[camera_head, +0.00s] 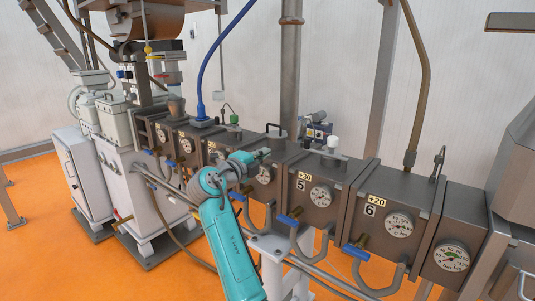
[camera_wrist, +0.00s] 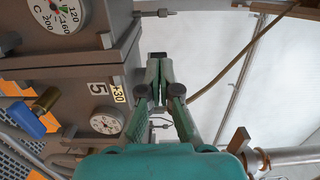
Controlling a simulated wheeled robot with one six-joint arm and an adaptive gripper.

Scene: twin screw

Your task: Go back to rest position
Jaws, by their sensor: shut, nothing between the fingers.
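My gripper (camera_head: 262,153) is at the end of my teal arm, in front of the row of grey machine modules (camera_head: 318,205) in the head view. Its tip is at the upper part of the modules, left of the one marked 5. In the wrist view my gripper (camera_wrist: 158,58) points up the picture with its fingertips together and nothing between them. Whether it touches a module cannot be told.
Round gauges (camera_head: 398,224) and blue-handled valves (camera_head: 289,220) stick out along the modules' front. A brown pipe (camera_head: 420,80) and a blue hose (camera_head: 203,70) rise above them. A grey cabinet (camera_head: 72,170) stands at the left. Orange floor (camera_head: 40,262) is open at the lower left.

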